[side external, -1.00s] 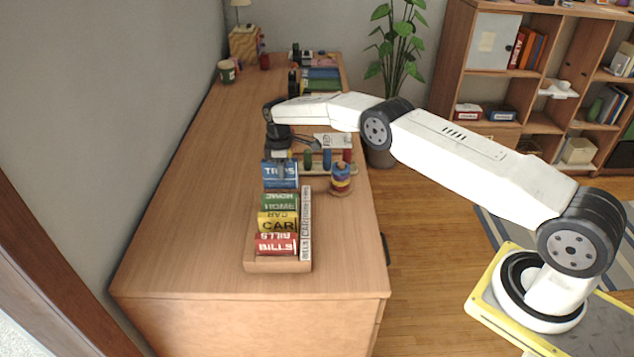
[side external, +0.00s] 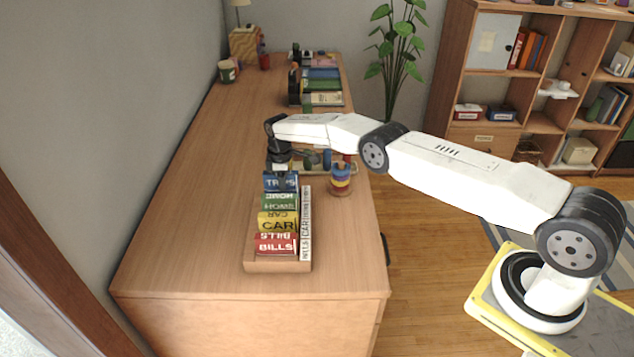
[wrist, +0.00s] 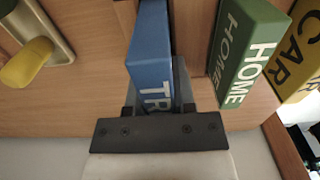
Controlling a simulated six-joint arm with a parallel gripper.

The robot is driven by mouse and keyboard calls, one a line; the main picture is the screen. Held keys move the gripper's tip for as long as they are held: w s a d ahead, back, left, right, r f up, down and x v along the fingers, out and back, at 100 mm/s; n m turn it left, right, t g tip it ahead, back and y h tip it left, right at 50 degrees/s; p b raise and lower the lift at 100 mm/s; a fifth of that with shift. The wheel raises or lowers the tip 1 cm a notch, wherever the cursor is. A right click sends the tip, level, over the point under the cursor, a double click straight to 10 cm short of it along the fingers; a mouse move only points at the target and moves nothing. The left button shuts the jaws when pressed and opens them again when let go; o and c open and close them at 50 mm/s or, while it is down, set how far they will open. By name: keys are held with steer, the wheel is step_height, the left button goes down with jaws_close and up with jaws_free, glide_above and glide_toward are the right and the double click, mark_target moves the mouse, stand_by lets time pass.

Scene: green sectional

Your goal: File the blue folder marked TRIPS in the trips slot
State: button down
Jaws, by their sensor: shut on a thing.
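My gripper (side external: 281,168) is shut on the top of the blue folder marked TRIPS (side external: 281,184). In the wrist view the blue folder (wrist: 152,50) sits between the fingers (wrist: 155,98), its lettering partly covered. The folder is upright at the far end of the wooden rack (side external: 276,267), just behind the green HOME folder (side external: 280,203). In the wrist view a gap separates it from the green folder (wrist: 243,50). The rack's white label strip (side external: 306,225) runs along its right side. The folder's lower edge is hidden, so I cannot tell how deep it sits.
The yellow CAR folder (side external: 277,226) and red BILLS folder (side external: 276,246) stand nearer in the rack. A stacking-ring toy (side external: 340,179) is right of the rack's far end. A peg toy is partly hidden behind my gripper. The desk left of the rack is clear.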

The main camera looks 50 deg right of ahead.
steer(key=shift+f, duration=0.85)
steer(key=shift+s+f, duration=0.1)
steer(key=shift+c, duration=1.8)
jaws_free()
steer(key=shift+r, duration=0.25)
steer(key=shift+r, duration=3.65)
